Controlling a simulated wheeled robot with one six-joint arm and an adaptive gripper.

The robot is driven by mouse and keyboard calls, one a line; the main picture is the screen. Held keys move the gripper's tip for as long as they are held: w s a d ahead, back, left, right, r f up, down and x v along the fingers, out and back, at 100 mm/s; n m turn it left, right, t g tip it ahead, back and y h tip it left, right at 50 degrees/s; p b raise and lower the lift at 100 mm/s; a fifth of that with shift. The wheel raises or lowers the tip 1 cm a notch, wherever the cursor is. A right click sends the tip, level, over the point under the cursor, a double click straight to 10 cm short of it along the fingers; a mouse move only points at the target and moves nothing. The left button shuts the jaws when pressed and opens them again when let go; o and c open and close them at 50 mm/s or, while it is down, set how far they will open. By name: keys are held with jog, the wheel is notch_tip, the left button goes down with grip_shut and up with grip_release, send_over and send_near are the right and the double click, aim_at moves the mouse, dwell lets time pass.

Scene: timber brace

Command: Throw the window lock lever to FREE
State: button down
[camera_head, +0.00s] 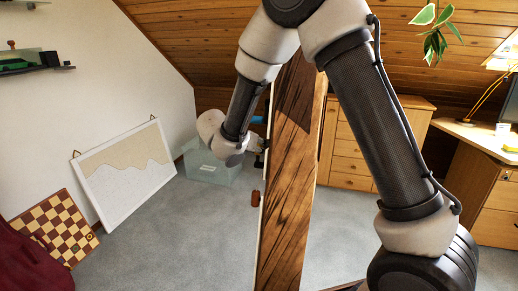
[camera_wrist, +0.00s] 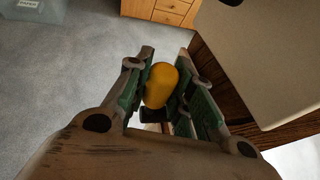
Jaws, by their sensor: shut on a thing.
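A yellow rounded knob (camera_wrist: 160,85), which looks like the grip of the lever, sits between the two fingers of my gripper (camera_wrist: 166,62) in the wrist view. The fingers are closed on its sides. A small dark part and a pale piece show below the knob, but the rest of the lever is hidden by my gripper. In the head view my gripper (camera_head: 257,146) is beside the left edge of the timber post, partly hidden by it, and the knob cannot be made out there. No FREE marking is readable, so the lever's position cannot be told.
The timber post (camera_head: 285,205) stands upright in the middle, close to my arm. A translucent bin (camera_head: 213,169) and a small red-brown object (camera_head: 255,198) are on the carpet. A framed board (camera_head: 125,175) and a chessboard (camera_head: 55,230) lean at left. Drawers (camera_head: 350,160) stand behind.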

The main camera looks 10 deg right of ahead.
jog(key=shift+w+d+f+g+y, duration=0.15)
jog(key=shift+w+g+y, duration=0.15)
jog(key=shift+g+y, duration=0.15)
jog(key=shift+w+d+f+g+y, duration=0.15)
jog(key=shift+w+g+y, duration=0.15)
jog(key=shift+g, duration=0.25)
jog(key=c, duration=1.5)
grip_release()
jog(key=v, duration=1.2)
